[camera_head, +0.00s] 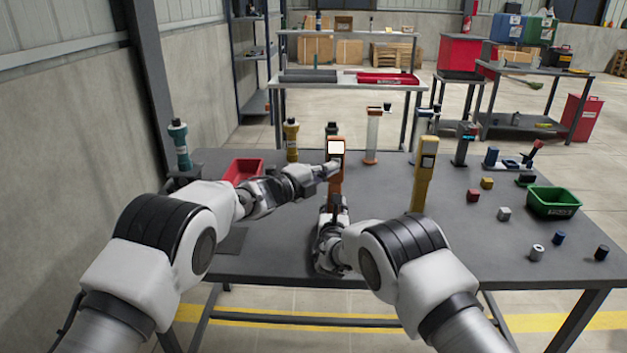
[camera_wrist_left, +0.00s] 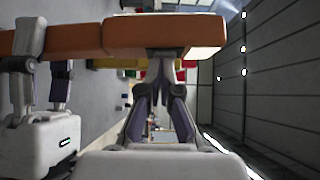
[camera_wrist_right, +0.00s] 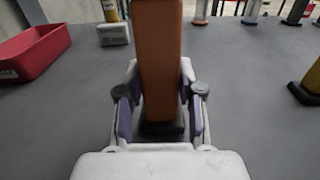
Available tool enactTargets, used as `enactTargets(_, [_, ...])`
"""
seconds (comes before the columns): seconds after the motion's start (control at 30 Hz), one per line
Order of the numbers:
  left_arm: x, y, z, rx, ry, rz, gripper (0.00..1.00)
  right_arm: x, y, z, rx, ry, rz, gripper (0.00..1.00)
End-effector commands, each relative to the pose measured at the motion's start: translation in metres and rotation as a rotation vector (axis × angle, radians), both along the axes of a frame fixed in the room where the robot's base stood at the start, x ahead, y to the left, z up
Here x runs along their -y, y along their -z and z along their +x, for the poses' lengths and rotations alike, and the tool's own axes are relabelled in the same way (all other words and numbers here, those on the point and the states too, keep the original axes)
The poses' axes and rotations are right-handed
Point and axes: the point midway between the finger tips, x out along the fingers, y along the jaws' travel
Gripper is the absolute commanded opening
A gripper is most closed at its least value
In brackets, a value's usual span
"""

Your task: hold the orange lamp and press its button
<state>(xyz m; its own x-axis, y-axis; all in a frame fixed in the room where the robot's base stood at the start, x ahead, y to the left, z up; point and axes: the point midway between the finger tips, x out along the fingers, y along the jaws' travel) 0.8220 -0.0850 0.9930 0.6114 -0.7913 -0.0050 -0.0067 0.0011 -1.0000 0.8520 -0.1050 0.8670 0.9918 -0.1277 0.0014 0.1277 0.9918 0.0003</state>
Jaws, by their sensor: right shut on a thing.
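The orange lamp (camera_head: 336,187) stands upright near the middle of the table, with a bright white square on its upper face. My right gripper (camera_head: 333,207) is shut around its lower part; in the right wrist view the lamp (camera_wrist_right: 160,65) rises between the two fingers (camera_wrist_right: 160,115). My left gripper (camera_head: 334,168) is at the lamp's upper part, just below the white square. In the left wrist view its fingertips (camera_wrist_left: 165,62) are together against or very close to the lamp (camera_wrist_left: 120,37). The button is hidden there, and contact cannot be told for certain.
A red bin (camera_head: 244,170) lies behind my left arm. A yellow lamp-like post (camera_head: 423,185) stands to the right. Several small blocks and a green bin (camera_head: 553,202) are at the right.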

Motion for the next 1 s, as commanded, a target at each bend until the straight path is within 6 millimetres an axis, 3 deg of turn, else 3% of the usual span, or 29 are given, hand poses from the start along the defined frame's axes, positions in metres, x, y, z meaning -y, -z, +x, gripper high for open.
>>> enactTargets(0.23, [-0.007,-0.002,-0.038,0.000,-0.001,0.001,0.00,0.000,0.002,0.000,-0.003,-0.001,-0.001,0.00])
enactTargets(0.6, [-0.074,-0.003,-0.088,0.003,0.000,-0.001,0.00,0.000,0.002,0.000,-0.004,-0.001,0.001,0.00])
enactTargets(1.0, [-0.083,-0.003,-0.096,0.005,0.003,-0.001,0.00,0.000,0.001,0.000,-0.004,0.000,0.001,0.00])
